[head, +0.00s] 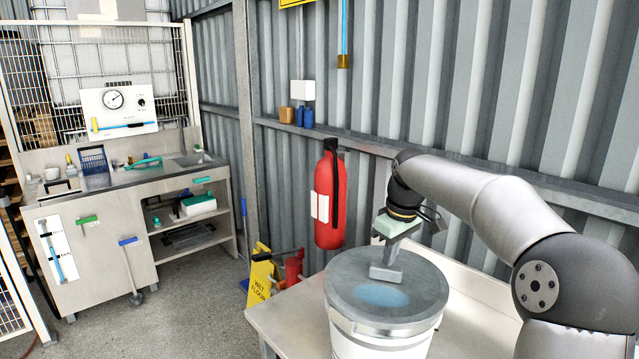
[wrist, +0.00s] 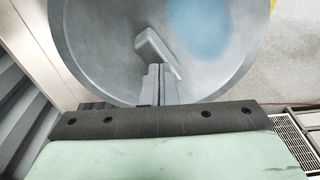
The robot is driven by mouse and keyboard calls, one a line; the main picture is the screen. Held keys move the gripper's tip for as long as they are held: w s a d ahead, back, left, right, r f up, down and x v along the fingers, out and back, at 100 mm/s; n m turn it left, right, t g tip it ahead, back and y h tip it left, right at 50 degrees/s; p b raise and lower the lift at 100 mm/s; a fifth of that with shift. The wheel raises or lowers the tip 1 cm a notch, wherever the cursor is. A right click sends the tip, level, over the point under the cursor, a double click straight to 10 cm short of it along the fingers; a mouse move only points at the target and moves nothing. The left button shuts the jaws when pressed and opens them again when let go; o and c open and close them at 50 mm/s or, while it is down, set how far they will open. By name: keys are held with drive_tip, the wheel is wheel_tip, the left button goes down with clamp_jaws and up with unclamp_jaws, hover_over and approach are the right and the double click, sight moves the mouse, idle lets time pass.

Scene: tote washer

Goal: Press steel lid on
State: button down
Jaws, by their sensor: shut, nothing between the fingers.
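The grey steel lid (head: 352,270) lies over the mouth of a white bucket (head: 375,342) on the bench. It has a pale blue patch, and a grey bar handle (head: 385,273) stands on its top. I cannot tell whether its rim is fully seated. My gripper (head: 391,254) is above the lid at the handle, fingers pointing down and shut with nothing between them. In the wrist view the lid (wrist: 100,50) fills the upper middle, and the closed fingers (wrist: 160,84) overlap the handle (wrist: 155,50). Whether they touch it is unclear.
The light bench (head: 285,318) stands against the corrugated wall. A red fire extinguisher (head: 323,200) hangs behind the bucket. A yellow wet-floor sign (head: 260,275) stands left of the bench. A steel sink counter (head: 130,176) is at the far left, with clear floor (head: 180,310) before it.

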drive_tip(key=shift+f, duration=0.4)
drive_tip(key=shift+r, duration=0.1)
wheel_tip(320, 180, up, 9)
drive_tip(key=p, duration=0.8)
drive_tip(key=shift+s, duration=0.1)
drive_tip(key=s+f+m+b, duration=0.1)
drive_tip(key=s+f, duration=0.4)
drive_tip(key=s, duration=0.6)
drive_tip(key=s+f+m+b, duration=0.2)
drive_tip(key=s+f+m, duration=0.2)
drive_tip(key=s, duration=0.8)
drive_tip(key=s+f+m+h+b, duration=0.1)
drive_tip(key=s+f+m, duration=0.2)
drive_tip(key=s+f, duration=0.5)
drive_tip(key=s, duration=0.4)
drive_tip(key=shift+a+b, duration=0.25)
drive_tip(key=shift+b, duration=0.05)
